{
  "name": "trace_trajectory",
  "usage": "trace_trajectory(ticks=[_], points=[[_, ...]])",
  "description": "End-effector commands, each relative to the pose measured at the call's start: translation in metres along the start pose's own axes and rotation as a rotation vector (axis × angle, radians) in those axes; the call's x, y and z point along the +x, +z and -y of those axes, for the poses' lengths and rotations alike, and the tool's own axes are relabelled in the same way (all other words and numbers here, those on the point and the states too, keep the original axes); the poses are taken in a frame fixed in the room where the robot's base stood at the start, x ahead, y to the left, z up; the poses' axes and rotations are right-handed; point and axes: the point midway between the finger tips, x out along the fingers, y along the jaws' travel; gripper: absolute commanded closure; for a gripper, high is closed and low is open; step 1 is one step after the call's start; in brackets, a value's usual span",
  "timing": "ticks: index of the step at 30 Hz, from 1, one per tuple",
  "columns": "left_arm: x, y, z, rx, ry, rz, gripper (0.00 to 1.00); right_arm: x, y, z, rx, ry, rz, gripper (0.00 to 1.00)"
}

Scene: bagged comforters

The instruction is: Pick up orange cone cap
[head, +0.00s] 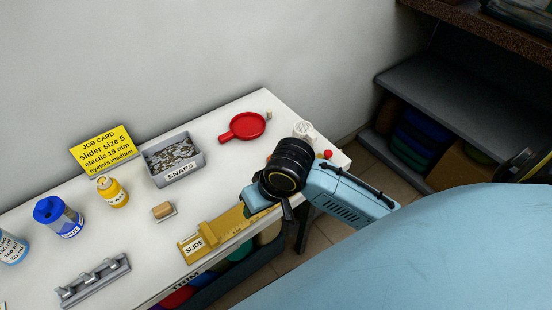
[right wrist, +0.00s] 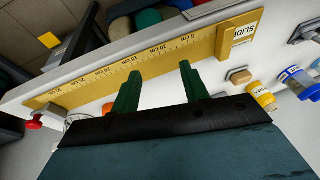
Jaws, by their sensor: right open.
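A small orange-red piece, which I take for the orange cone cap, shows only as a sliver in the head view (head: 268,157), mostly hidden behind my black wrist. In the right wrist view a small red-orange piece (right wrist: 107,108) shows just left of the left green finger, partly hidden by the gripper body; its shape cannot be made out. My right gripper (right wrist: 158,82) is open and empty, its two green fingers apart over the white table beside the yellow ruler. In the head view my right arm hangs over the table's front right part. My left gripper is not in view.
A yellow slide ruler (head: 225,230) lies along the front edge. A red round dish (head: 243,126), SNAPS bin (head: 173,160), yellow bottle (head: 112,192), wooden block (head: 163,211) and grey rack (head: 93,280) stand on the table.

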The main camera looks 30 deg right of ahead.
Motion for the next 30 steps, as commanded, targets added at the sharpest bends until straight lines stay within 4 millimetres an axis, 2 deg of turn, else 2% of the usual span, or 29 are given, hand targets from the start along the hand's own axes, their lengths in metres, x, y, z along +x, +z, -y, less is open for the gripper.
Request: trace_trajectory(ticks=[1, 5, 10, 15, 19, 22, 25, 30], points=[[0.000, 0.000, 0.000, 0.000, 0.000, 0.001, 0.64, -0.003, -0.013, -0.003, 0.017, 0.014, 0.003, 0.55], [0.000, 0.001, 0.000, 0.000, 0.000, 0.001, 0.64, -0.009, -0.043, -0.014, 0.108, 0.059, 0.032, 0.55], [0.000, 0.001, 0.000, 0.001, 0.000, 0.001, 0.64, -0.033, -0.091, -0.049, 0.315, 0.172, 0.059, 0.55], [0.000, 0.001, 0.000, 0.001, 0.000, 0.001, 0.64, -0.061, -0.124, -0.084, 0.527, 0.270, 0.059, 0.55], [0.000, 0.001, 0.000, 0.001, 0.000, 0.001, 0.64, -0.076, -0.136, -0.100, 0.630, 0.310, 0.055, 0.55], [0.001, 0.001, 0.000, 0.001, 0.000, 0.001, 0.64, -0.076, -0.139, -0.106, 0.664, 0.323, 0.055, 0.55], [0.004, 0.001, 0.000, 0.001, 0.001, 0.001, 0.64, -0.063, -0.137, -0.111, 0.673, 0.326, 0.056, 0.55], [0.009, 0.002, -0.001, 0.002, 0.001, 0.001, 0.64, -0.030, -0.132, -0.120, 0.671, 0.324, 0.056, 0.55]])
